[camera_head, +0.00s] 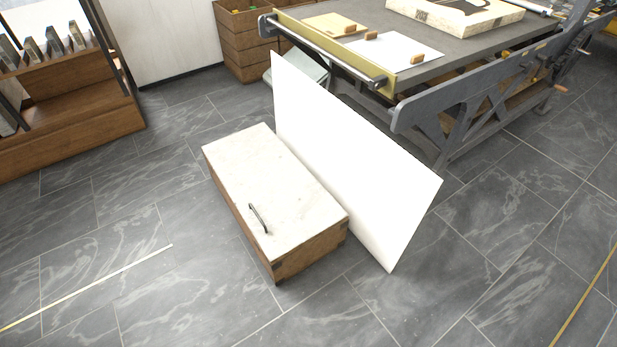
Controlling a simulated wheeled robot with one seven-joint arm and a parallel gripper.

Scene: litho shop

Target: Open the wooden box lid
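A low wooden box (310,259) stands on the floor in the middle of the head view. Its sides are brown wood with dark metal corner pieces. Its lid (268,180) is a pale, whitish slab lying flat and closed on top. A dark bar handle (258,218) is fixed to the lid close to its front left edge. The inside of the box is hidden. My gripper is not in this view.
A large white panel (350,165) leans upright right behind the box. A press table (420,50) with a metal frame stands behind it. A wooden rack (75,120) is at left, wooden crates (243,45) at back. Tiled floor (170,290) in front is clear.

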